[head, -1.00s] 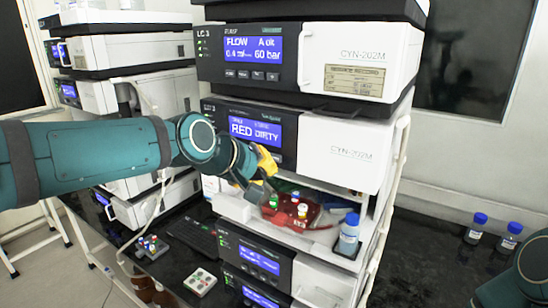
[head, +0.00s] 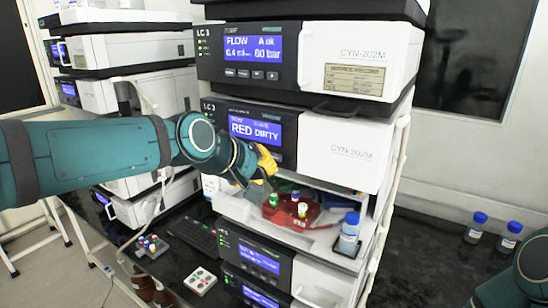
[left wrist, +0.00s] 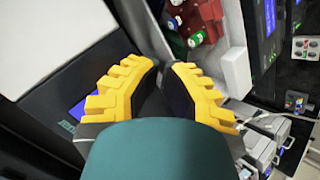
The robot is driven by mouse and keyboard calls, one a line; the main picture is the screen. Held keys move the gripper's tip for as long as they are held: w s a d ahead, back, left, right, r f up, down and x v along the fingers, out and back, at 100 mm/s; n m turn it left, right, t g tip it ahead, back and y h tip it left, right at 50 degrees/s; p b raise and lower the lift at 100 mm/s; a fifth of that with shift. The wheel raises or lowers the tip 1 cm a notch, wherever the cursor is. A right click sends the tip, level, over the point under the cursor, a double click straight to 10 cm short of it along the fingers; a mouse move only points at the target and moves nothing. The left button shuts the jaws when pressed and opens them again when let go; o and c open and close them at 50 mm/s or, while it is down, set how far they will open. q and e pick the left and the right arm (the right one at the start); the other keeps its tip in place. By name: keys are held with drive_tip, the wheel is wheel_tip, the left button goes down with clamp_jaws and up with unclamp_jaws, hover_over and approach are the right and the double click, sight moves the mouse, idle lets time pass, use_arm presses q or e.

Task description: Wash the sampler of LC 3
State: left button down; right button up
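The LC 3 stack shows in the head view. Its sampler module (head: 345,150) has a blue display reading "RED DIRTY" (head: 255,128). Below it, a red tray (head: 285,216) sits on a white shelf, holding several vials with coloured caps. The tray also shows at the top of the left wrist view (left wrist: 205,20). A bottle with a blue cap (head: 348,235) stands right of the tray. My left gripper (head: 262,182) hangs beside the tray's left end, below the display. Its yellow fingers (left wrist: 161,66) are narrowly apart with nothing seen between them. My right gripper is out of view.
The pump module (head: 355,60) above reads "FLOW" and "60 bar". Another instrument stack (head: 130,50) stands at the left. Two blue-capped bottles (head: 474,228) (head: 507,238) stand on the black bench at the right. A small button box (head: 200,281) and a keyboard (head: 195,235) lie at the front left.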

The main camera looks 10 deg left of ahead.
use_arm(q)
drive_tip(key=shift+w+d, duration=0.1)
drive_tip(key=shift+w, duration=0.05)
drive_tip(key=shift+w+d, duration=0.1)
drive_tip(key=shift+w, duration=0.2)
drive_tip(key=shift+w+d+p, duration=0.1)
drive_tip(key=shift+w+p, duration=0.25)
idle(0.9)
drive_tip(key=shift+s, duration=0.1)
drive_tip(key=shift+s+a+b, duration=0.3)
drive_tip(key=shift+s+b, duration=0.1)
drive_tip(key=shift+s, duration=0.3)
drive_tip(key=shift+s+a+b, duration=0.25)
drive_tip(key=shift+s+b, duration=0.1)
drive_tip(key=shift+s, duration=0.45)
drive_tip(key=shift+s+a+b, duration=0.3)
drive_tip(key=shift+s, duration=0.45)
drive_tip(key=shift+s+a+b, duration=0.25)
drive_tip(key=shift+s+b, duration=0.1)
drive_tip(key=shift+s, duration=0.45)
